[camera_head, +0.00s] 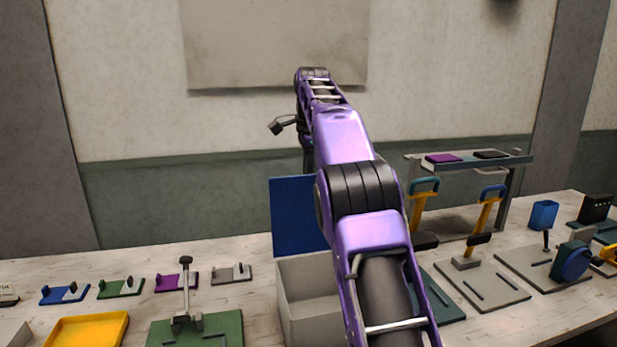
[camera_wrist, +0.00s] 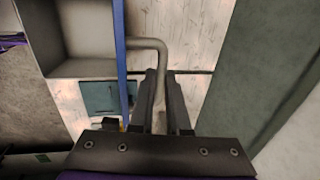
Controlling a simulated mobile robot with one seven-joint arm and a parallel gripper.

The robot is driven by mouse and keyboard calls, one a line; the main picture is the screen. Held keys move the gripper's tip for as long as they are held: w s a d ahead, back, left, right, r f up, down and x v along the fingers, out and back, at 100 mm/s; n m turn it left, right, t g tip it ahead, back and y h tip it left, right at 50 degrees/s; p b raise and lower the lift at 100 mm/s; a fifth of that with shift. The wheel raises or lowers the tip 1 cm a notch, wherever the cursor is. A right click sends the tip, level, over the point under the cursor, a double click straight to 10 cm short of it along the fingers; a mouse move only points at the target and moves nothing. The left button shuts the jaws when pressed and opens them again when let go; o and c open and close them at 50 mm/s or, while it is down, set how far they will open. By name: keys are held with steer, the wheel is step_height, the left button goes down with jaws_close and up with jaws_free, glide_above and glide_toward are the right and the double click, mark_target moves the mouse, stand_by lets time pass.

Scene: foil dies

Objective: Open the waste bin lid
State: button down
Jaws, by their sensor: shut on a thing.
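The waste bin is a pale grey box (camera_head: 305,290) at the middle of the bench, partly hidden by my arm. Its blue lid (camera_head: 297,218) stands upright at the back of the box, and the opening shows. In the wrist view the lid is seen edge-on as a blue strip (camera_wrist: 121,55), with the grey box interior (camera_wrist: 85,66) to its left. A bent grey handle (camera_wrist: 152,43) sticks out from the lid. My gripper (camera_wrist: 161,82) is shut on this handle, one dark finger on each side. In the head view my arm hides most of the gripper and the handle.
A green fixture with a post (camera_head: 220,328) and a yellow tray (camera_head: 88,330) stand left of the bin. Plates with yellow levers (camera_head: 488,210), a raised shelf (camera_head: 470,163) and a blue cup (camera_head: 543,214) are to the right. A wall rises behind the bench.

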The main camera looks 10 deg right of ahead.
steer(key=shift+a, duration=0.1)
steer(key=c, duration=0.9)
jaws_free()
steer(key=shift+r, duration=0.1)
